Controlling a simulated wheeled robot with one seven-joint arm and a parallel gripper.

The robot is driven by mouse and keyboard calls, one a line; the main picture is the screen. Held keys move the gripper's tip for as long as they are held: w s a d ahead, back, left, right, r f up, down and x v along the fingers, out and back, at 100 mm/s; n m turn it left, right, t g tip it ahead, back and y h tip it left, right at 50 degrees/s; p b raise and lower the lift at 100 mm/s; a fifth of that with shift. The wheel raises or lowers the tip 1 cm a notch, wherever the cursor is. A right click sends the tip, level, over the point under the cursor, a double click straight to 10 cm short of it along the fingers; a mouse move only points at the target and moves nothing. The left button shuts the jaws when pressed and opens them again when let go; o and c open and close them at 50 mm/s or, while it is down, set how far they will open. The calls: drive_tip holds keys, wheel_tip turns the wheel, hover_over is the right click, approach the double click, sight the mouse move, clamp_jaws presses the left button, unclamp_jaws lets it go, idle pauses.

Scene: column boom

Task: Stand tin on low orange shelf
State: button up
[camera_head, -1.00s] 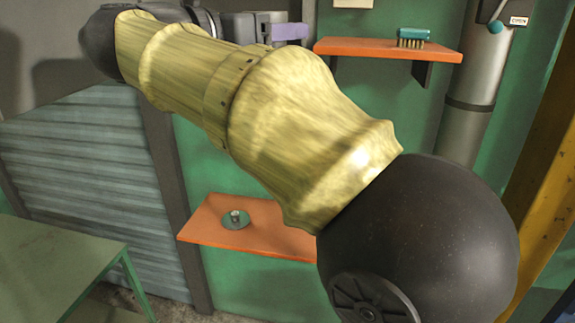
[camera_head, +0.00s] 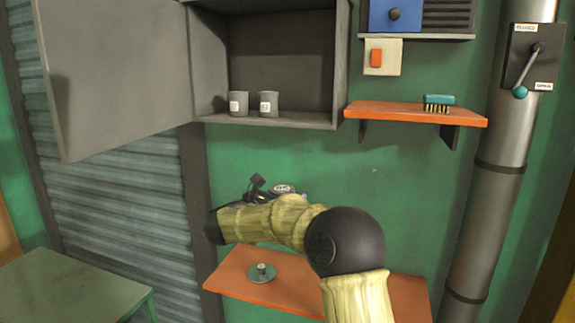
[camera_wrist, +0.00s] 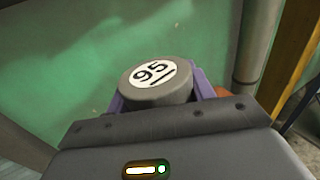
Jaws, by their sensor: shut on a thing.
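The grey tin shows a white round label marked 95 on its top in the wrist view (camera_wrist: 157,80); it is also partly seen in the head view (camera_head: 283,188). My gripper (camera_wrist: 160,92) is shut on it, with purple fingers on both sides. In the head view the tin is above the low orange shelf (camera_head: 225,268) and in front of the green wall. My arm hides part of the shelf and the tin's lower part, so the gap below the tin cannot be judged.
A round green dish with a small knob (camera_head: 262,273) sits on the low shelf's left part. Above are an open grey cabinet (camera_head: 335,60) with two tins (camera_head: 268,104) and an upper orange shelf (camera_head: 400,112) bearing a brush (camera_head: 438,103). A pipe (camera_head: 488,180) stands right; a green table (camera_head: 70,285) is left.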

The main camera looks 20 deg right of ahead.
drive_tip(key=w+d+f+n+t+y, duration=0.1)
drive_tip(key=d+f+n+t+y, duration=0.2)
drive_tip(key=f, duration=1.2)
drive_tip(key=w+f+n+t+y, duration=0.1)
drive_tip(key=f+n+t+y, duration=0.25)
drive_tip(key=f, duration=1.15)
drive_tip(key=s+a+f+n+t+y, duration=0.1)
drive_tip(key=s+a+f+n+y, duration=0.1)
drive_tip(key=s+a+f+y, duration=0.2)
drive_tip(key=s+a+f+n+y, duration=0.3)
drive_tip(key=s+f+y, duration=0.1)
drive_tip(key=s+f, duration=0.7)
drive_tip(key=shift+s+a+f+t, duration=0.15)
drive_tip(key=shift+a+f+t, duration=0.25)
drive_tip(key=shift+f, duration=0.3)
drive_tip(key=shift+y, duration=0.25)
